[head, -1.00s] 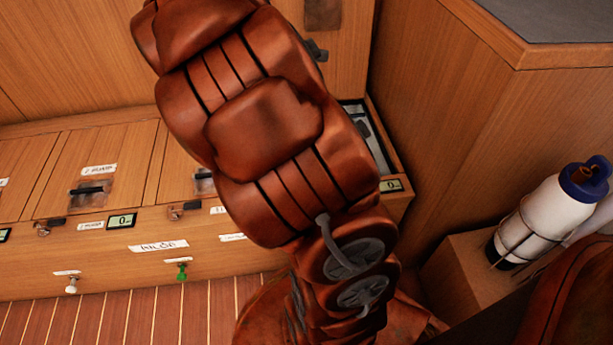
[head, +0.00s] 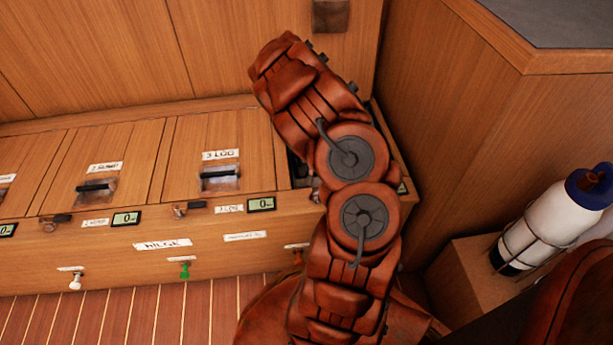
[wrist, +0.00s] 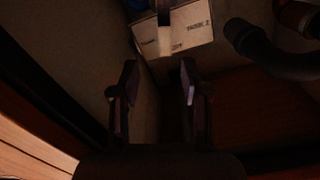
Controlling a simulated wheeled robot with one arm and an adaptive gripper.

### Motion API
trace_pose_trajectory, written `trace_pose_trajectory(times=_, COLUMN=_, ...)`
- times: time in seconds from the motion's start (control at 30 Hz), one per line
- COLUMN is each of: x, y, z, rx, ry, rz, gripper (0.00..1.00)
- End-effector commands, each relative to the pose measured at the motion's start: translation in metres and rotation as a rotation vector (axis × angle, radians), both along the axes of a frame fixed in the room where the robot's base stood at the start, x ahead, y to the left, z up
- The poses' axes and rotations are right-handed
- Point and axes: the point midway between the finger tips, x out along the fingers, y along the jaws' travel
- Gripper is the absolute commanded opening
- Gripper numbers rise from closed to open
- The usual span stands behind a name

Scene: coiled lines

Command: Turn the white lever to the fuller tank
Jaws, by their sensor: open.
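In the wrist view a pale upright bar (wrist: 164,36), possibly the white lever, stands in front of a whitish label plate (wrist: 190,30). The plate reads something like "TANK 2" at its right; the rest is partly covered or too dark to read. My gripper (wrist: 157,75) is open and empty, its two fingers apart and below the plate, not visibly touching it. In the head view my arm hides the gripper and most of the open compartment at the right end of the bench. No tank level can be made out.
A dark curved hose (wrist: 268,52) lies right of the fingers. The bench front has small displays (head: 126,219), a white pull (head: 75,282) and a green pull (head: 185,271). A lid marked "3 LOO" (head: 218,180) is shut. A white bottle (head: 545,222) stands at right.

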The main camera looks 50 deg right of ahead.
Motion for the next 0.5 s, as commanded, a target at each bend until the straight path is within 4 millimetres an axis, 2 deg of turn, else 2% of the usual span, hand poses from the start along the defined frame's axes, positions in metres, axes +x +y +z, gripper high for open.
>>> trace_pose_trajectory(times=0.1, x=-0.009, y=-0.001, z=-0.001, rx=0.007, ry=0.03, rz=0.034, gripper=0.46)
trace_pose_trajectory(times=0.27, x=-0.01, y=-0.001, z=-0.01, rx=0.008, ry=0.036, rz=0.041, gripper=0.46)
trace_pose_trajectory(times=0.5, x=-0.009, y=0.0, z=-0.041, rx=0.01, ry=0.035, rz=0.04, gripper=0.46)
